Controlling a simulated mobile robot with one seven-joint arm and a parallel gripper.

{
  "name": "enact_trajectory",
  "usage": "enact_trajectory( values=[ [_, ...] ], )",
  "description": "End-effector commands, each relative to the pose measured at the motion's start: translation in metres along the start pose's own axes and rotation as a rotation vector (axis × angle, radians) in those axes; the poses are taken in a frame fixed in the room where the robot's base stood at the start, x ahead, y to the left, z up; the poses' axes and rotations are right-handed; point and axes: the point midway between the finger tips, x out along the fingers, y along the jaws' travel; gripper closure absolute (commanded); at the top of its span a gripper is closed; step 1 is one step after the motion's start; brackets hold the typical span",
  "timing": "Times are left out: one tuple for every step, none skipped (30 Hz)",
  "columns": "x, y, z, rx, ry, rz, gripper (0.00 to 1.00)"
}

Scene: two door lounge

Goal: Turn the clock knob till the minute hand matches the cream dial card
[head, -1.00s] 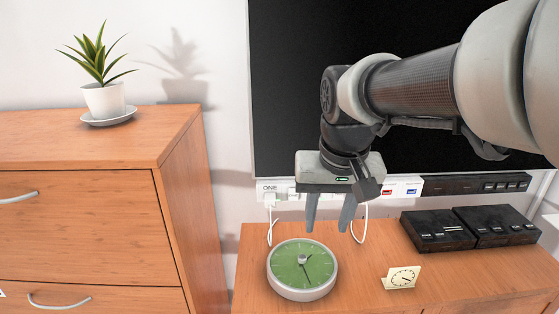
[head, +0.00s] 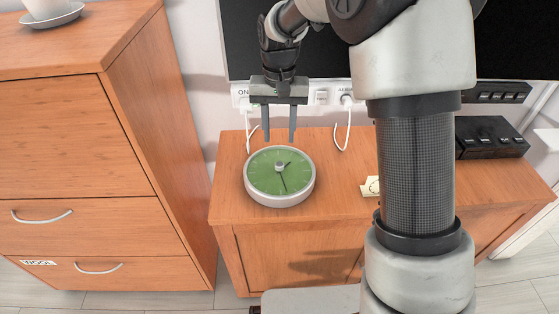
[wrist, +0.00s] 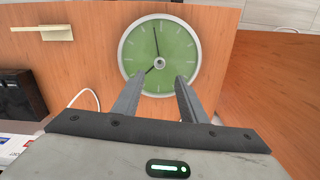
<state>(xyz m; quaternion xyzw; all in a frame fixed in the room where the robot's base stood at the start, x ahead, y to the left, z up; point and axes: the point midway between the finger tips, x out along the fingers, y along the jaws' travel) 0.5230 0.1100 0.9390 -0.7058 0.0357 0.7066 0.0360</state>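A round clock (head: 257,185) with a green face and pale rim lies face up on the wooden cabinet. Its small grey knob (head: 279,166) stands at the centre. The long hand points toward the near edge, slightly right; the short hand points right and a little away. My gripper (head: 279,139) is open and empty, fingers down, above the clock's far side. In the wrist view the knob (wrist: 160,62) shows just beyond the gap between my fingertips (wrist: 158,82), not between them. The cream dial card (head: 370,187) is mostly hidden behind my arm; the wrist view shows it edge-on (wrist: 42,33).
The low wooden cabinet (head: 330,200) has clear top around the clock. A black screen (head: 300,45) and a white socket strip (head: 320,97) with cables are behind it. Black boxes (head: 490,137) stand at the right. A taller drawer unit (head: 80,150) stands left.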

Motion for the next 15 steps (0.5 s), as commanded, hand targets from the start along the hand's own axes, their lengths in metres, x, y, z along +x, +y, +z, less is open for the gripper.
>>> enact_trajectory(
  values=[
    [0.015, 0.0, 0.001, 0.0, -0.003, 0.001, 0.61],
    [0.021, 0.0, 0.001, 0.0, -0.005, 0.001, 0.61],
    [0.03, 0.0, 0.001, 0.0, -0.003, 0.001, 0.61],
    [0.037, 0.0, 0.001, 0.0, -0.003, 0.001, 0.61],
    [0.043, 0.001, 0.001, -0.001, -0.003, 0.001, 0.61],
    [0.052, 0.001, 0.001, -0.001, -0.004, 0.001, 0.61],
    [0.058, 0.001, 0.001, -0.001, -0.004, 0.002, 0.61],
    [0.064, 0.001, 0.001, -0.001, -0.003, 0.001, 0.61],
    [0.071, 0.001, 0.001, -0.001, -0.003, 0.001, 0.61],
    [0.076, 0.001, 0.001, -0.001, -0.003, 0.001, 0.61],
    [0.081, 0.001, 0.001, -0.002, -0.002, 0.001, 0.61],
    [0.086, 0.001, 0.0, -0.001, -0.002, 0.001, 0.61],
    [0.09, 0.001, 0.0, -0.002, -0.002, 0.001, 0.61],
    [0.093, 0.0, 0.0, -0.001, -0.001, 0.001, 0.61],
    [0.097, 0.0, 0.0, -0.001, -0.001, 0.001, 0.61]
  ],
)
